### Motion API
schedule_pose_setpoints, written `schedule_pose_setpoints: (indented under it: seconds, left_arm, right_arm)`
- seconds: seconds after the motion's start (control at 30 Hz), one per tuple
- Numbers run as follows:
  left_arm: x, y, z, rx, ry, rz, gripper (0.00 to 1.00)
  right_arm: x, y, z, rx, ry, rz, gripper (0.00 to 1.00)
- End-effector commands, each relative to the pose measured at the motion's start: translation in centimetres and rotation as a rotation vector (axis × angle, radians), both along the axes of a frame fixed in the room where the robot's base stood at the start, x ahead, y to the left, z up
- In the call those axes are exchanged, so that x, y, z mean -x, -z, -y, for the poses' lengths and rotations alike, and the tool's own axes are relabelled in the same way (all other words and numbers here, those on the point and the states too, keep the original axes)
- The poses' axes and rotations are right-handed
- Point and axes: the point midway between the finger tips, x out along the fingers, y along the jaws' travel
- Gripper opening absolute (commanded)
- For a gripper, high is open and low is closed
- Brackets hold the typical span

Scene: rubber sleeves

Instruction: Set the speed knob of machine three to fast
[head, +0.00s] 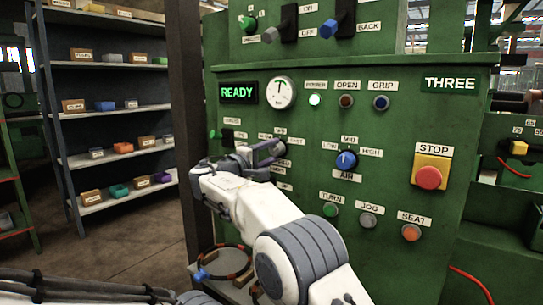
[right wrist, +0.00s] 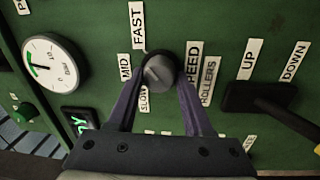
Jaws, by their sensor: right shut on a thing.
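Machine three is a green panel (head: 400,220) with a THREE sign (head: 450,84) at its upper right. The speed knob (right wrist: 158,71) is a round grey knob in the middle of the right wrist view. The FAST label (right wrist: 138,25), MID label (right wrist: 125,68) and SLOW label stand beside it, and the SPEED label (right wrist: 193,62) is on its other side. My right gripper (right wrist: 161,82) has its purple fingers on both sides of the knob and is shut on it. In the head view my right gripper (head: 271,150) hides the knob. I cannot tell exactly which label its pointer faces.
A lit READY display (head: 239,93) and a dial gauge (head: 281,93) are above. The blue AIR knob (head: 346,160) and red STOP button (head: 429,177) are to the right. A lever (right wrist: 262,100) is close to the gripper in the wrist view. Shelves (head: 110,108) stand at left.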

Motion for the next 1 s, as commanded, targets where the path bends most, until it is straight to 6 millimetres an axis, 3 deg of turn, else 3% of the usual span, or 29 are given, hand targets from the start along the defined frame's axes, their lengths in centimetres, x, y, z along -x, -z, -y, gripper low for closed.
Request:
schedule_pose_setpoints:
  seconds: [0.4,0.43,0.5,1.0]
  left_arm:
    - [-0.01,0.07,0.0,0.0,0.0,0.0,0.0]
    - [-0.01,0.07,0.0,0.0,0.0,0.0,0.0]
    - [-0.01,0.07,0.0,0.0,0.0,0.0,0.0]
    - [0.0,0.49,0.01,0.0,0.0,0.0,0.0]
  right_arm:
    - [0.05,0.23,-0.19,-0.009,-0.001,0.002,0.0]
    - [0.05,0.23,-0.19,-0.009,-0.001,0.002,0.55]
    - [0.04,0.22,-0.17,-0.009,-0.001,0.002,0.81]
    - [0.56,0.34,-0.51,-0.008,0.005,0.004,0.81]
